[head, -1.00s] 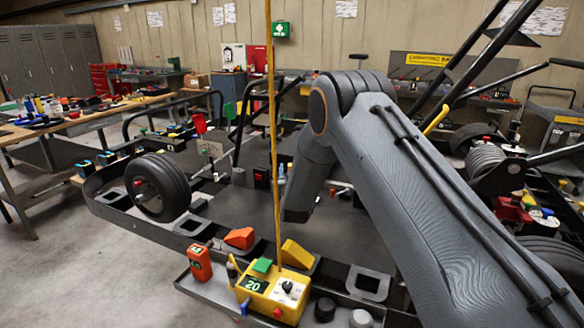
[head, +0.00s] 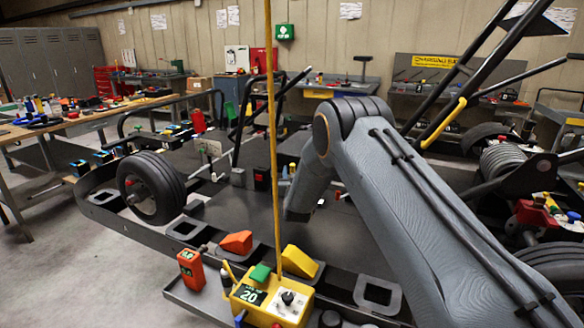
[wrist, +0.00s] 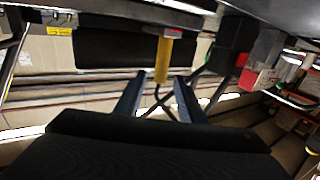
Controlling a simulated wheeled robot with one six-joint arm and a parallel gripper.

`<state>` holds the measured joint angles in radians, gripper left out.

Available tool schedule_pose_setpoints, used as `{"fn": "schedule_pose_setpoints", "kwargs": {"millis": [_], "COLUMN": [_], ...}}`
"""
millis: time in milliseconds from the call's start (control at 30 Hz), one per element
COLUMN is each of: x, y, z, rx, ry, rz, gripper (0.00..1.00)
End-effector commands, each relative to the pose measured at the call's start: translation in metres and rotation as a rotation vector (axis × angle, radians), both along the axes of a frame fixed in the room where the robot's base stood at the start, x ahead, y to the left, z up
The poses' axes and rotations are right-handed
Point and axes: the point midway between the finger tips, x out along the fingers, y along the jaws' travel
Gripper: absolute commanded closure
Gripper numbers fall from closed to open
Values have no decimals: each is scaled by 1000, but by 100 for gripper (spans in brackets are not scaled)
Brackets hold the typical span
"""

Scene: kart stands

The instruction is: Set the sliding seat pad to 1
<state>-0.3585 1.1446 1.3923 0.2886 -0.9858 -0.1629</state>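My gripper (wrist: 158,98) shows in the wrist view as two blue-grey fingers with a clear gap between them; it is open and empty. A yellow upright piece (wrist: 163,62) hangs from a dark block just beyond the fingertips, in line with the gap; I cannot tell whether they touch. A wide dark pad-like shape (wrist: 150,150) fills the bottom of the wrist view; I cannot tell whether it is the seat pad or part of me. In the head view my arm hides the gripper. No seat pad or number scale is clearly identifiable there.
A yellow control box (head: 270,298) reading 20 stands at the front of the kart frame, beside an orange handset (head: 191,268). A thin yellow pole (head: 273,140) rises through the view. A wheel (head: 150,188) stands left. Concrete floor (head: 60,260) at the left is clear.

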Motion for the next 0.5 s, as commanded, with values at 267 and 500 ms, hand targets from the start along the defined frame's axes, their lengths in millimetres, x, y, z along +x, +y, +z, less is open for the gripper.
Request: {"fn": "schedule_pose_setpoints", "kwargs": {"millis": [267,500], "x": [32,41], "y": [5,7], "z": [0,0], "rx": [1,1], "ry": [-1,-1], "rz": [1,3], "gripper": [64,64]}}
